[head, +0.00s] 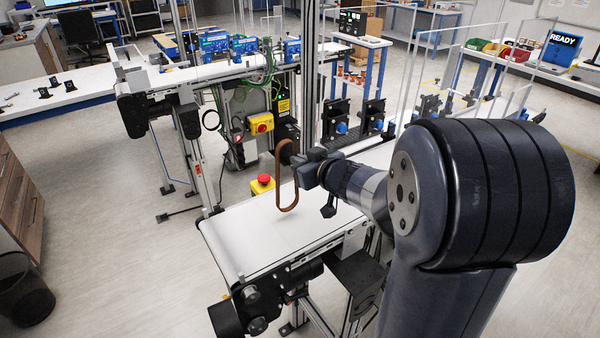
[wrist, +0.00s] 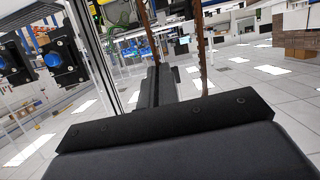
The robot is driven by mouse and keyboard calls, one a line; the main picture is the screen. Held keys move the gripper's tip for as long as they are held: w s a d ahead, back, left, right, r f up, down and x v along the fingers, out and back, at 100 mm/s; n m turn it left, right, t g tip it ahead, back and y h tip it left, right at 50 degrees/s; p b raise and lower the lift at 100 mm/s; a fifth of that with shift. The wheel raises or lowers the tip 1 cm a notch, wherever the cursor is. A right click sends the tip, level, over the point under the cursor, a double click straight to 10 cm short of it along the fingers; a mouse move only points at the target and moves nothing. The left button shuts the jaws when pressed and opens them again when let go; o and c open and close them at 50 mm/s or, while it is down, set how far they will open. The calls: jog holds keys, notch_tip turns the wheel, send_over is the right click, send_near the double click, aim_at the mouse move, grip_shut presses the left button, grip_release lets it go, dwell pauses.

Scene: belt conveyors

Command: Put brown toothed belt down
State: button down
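The brown toothed belt (head: 277,185) hangs upright as a long narrow loop from my gripper (head: 291,156) in the head view. The loop's lower end is above the white conveyor surface (head: 262,235); a small gap seems to be left under it. My gripper appears shut on the upper part of the belt, though the fingertips are small and dark there. In the wrist view two brown strands of the belt (wrist: 201,50) show near the dark finger (wrist: 160,85), running out of the top of the picture.
A red-topped yellow emergency stop (head: 263,183) stands at the conveyor's far-left edge. A clear upright panel, a metal post and a yellow switch box (head: 260,124) are behind the belt. Dark motors with blue knobs (head: 341,128) stand farther back. The near white conveyor surface is clear.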

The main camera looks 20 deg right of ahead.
jog(key=shift+f, duration=0.85)
jog(key=shift+f, duration=0.2)
jog(key=c, duration=1.7)
grip_release()
jog(key=shift+r, duration=0.1)
